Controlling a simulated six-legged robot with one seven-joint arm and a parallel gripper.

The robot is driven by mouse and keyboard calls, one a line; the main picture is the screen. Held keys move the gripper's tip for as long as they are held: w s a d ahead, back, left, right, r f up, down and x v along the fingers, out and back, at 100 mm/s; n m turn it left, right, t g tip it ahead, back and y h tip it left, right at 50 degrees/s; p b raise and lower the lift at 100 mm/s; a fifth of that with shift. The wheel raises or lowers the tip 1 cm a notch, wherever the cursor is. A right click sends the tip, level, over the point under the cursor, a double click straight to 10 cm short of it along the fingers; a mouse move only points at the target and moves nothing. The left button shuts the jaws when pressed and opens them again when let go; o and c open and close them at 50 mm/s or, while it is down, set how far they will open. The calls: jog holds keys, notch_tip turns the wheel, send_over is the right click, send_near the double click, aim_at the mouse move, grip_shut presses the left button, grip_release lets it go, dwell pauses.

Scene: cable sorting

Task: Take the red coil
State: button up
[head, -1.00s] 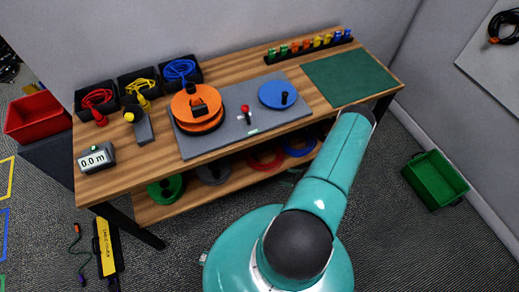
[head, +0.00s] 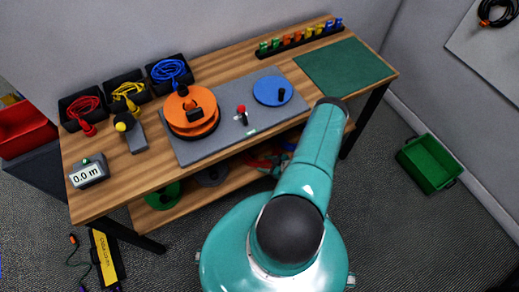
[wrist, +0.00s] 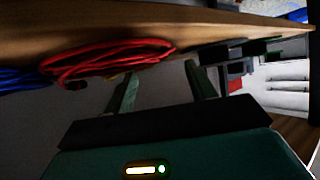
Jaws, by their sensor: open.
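A red coil (wrist: 110,58) lies against the wooden lower shelf in the wrist view, upper left of my fingers. In the head view the red coil (head: 260,163) shows only in part on the lower shelf, with my arm and hand covering much of that spot. My gripper (wrist: 162,70) is open and empty. Its two fingers are apart, close to the coil, with the left finger nearest it. I cannot tell whether they touch. A second red cable (head: 84,105) sits in a black bin on the tabletop.
A blue coil (wrist: 22,78) lies left of the red one. A green coil (head: 163,194) and a grey coil (head: 212,174) are on the shelf's left part. The tabletop (head: 110,192) is just above the shelf. A green crate (head: 430,164) stands on the floor at right.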

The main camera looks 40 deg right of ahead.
aim_at(256, 162)
jog(key=x, duration=0.5)
jog(key=shift+w+a+f, duration=0.1)
jog(key=shift+w+a, duration=0.15)
jog(key=shift+w, duration=0.1)
jog(key=shift+c, duration=0.3)
grip_shut()
